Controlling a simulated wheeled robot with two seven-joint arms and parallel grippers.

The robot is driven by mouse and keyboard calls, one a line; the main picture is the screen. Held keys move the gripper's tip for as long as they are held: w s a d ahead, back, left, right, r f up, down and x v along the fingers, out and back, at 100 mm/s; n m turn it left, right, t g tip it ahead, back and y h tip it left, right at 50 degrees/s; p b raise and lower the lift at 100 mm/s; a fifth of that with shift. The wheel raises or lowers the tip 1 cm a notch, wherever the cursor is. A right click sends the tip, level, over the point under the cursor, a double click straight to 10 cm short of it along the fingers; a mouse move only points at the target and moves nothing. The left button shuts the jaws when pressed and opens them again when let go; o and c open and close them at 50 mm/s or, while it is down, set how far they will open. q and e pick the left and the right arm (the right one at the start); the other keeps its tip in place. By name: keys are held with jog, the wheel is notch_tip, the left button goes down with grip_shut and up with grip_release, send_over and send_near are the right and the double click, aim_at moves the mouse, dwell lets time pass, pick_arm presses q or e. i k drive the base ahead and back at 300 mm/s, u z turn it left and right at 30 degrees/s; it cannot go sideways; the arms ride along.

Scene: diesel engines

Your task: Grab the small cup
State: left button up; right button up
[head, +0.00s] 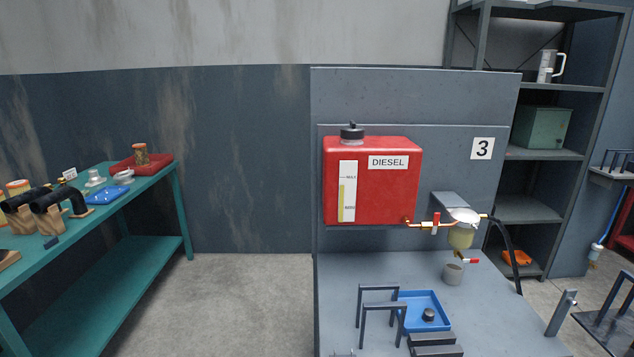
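A small grey cup (453,274) stands upright on the grey bench, below the yellowish fuel filter bowl (460,238) and its red-tipped drain tap (468,260). The cup looks open at the top; what is inside cannot be told. Neither of my grippers shows in the head view.
A red diesel tank (372,181) hangs on the panel behind the cup. A black hose (508,257) runs down to its right. A blue tray (424,307) and grey U-shaped brackets (380,288) stand in front. A teal table (110,253) is at left, a shelf rack (555,155) at right.

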aim_at(453, 271)
jog(key=u, duration=1.5)
jog(key=i, duration=2.35)
jog(key=z, duration=3.3)
jog(key=i, duration=0.5)
jog(key=z, duration=0.05)
